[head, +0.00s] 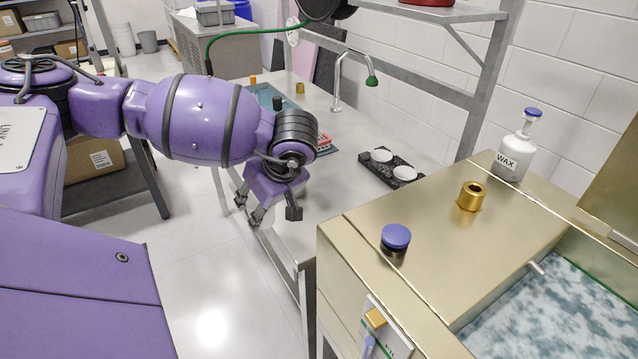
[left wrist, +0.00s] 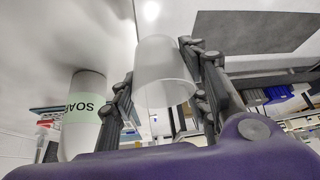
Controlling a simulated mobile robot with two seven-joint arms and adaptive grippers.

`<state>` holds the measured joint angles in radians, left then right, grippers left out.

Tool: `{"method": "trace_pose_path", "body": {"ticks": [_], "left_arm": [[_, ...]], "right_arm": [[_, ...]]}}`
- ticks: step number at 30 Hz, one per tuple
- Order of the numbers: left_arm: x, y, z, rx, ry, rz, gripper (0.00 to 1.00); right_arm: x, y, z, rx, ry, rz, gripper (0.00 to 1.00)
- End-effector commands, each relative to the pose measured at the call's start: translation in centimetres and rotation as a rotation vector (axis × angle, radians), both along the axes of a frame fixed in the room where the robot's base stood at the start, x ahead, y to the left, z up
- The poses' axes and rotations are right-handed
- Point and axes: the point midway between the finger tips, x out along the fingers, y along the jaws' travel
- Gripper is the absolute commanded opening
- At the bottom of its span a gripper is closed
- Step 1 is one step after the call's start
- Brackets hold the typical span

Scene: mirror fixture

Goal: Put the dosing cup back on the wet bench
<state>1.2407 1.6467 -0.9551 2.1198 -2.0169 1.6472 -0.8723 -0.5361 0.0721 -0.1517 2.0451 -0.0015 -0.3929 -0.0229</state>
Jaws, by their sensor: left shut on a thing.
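My left gripper (head: 268,212) hangs at the near edge of a steel table (head: 345,204), fingers pointing down. In the left wrist view its fingers (left wrist: 163,88) are shut on a translucent white cup (left wrist: 163,72), which looks like the dosing cup. The cup does not show in the head view. A gold-coloured bench (head: 425,240) with a basin of bluish liquid (head: 560,310) stands at the right. The steel table has a gooseneck tap (head: 340,80). I cannot tell which of the two is the wet bench. My right gripper is not in view.
On the gold bench stand a wax bottle (head: 510,158), a brass ring (head: 472,196) and a blue-capped jar (head: 395,240). A black tray with white discs (head: 405,173) lies on the steel table. A soap bottle (left wrist: 82,115) is beside the gripper in the left wrist view.

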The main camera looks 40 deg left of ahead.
Motion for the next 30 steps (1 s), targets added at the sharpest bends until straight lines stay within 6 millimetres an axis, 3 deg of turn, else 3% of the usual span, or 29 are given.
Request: {"method": "trace_pose_path", "body": {"ticks": [3, 12, 22, 27, 30], "left_arm": [[3.3, -1.6, 0.2, -0.005, -0.004, -0.001, 0.32], [10.0, -4.3, 0.2, 0.0, -0.003, -0.001, 0.32], [12.7, -5.3, 0.2, 0.0, -0.002, -0.001, 0.32], [12.3, -5.2, -2.7, 0.002, 0.004, -0.001, 0.32], [12.4, -5.1, -3.4, 0.001, 0.001, 0.0, 0.32]], "right_arm": [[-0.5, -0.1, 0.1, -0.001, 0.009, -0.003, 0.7], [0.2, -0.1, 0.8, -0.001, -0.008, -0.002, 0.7], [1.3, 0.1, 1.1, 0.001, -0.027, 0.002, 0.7], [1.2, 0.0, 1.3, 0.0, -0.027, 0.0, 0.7], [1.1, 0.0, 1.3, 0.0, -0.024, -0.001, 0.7]]}}
